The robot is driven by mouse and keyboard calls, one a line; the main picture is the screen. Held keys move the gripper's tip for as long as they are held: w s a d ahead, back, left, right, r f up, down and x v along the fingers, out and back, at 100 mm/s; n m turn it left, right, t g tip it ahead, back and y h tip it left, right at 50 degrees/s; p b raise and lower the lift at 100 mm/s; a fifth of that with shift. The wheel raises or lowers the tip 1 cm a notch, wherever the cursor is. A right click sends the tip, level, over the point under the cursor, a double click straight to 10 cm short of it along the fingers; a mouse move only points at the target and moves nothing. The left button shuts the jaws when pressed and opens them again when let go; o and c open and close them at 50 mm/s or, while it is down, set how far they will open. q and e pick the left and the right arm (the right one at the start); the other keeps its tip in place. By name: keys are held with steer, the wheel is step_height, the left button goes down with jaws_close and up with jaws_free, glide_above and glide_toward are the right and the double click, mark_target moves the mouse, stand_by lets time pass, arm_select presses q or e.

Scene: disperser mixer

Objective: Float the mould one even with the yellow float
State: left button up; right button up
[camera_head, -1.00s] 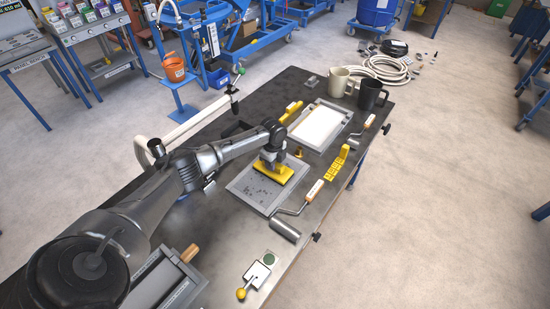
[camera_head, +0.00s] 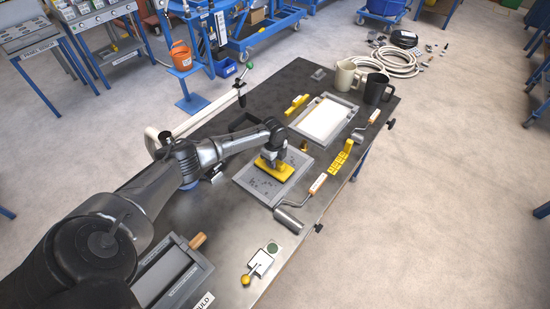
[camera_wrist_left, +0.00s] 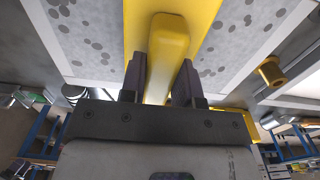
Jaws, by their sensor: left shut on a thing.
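The yellow float (camera_head: 275,171) lies flat over the open grey mould (camera_head: 256,183) near the table's front. My left gripper (camera_head: 275,151) is shut on the float's handle from above. In the left wrist view, the gripper (camera_wrist_left: 160,82) has a finger on each side of the yellow handle (camera_wrist_left: 168,38). The mould's grey surface (camera_wrist_left: 85,32) shows many darker round spots on both sides of the float. Whether the float touches the surface cannot be told. The right gripper is not in view.
A second mould with a white filling (camera_head: 320,119) lies beyond. A roller (camera_head: 289,219), a notched yellow tool (camera_head: 341,161) and another roller (camera_head: 367,120) lie along the right edge. A grey box (camera_head: 178,277) is nearer me.

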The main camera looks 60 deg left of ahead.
arm_select(q)
step_height(320, 180, up, 6)
steer(key=p, duration=0.6)
stand_by(0.4)
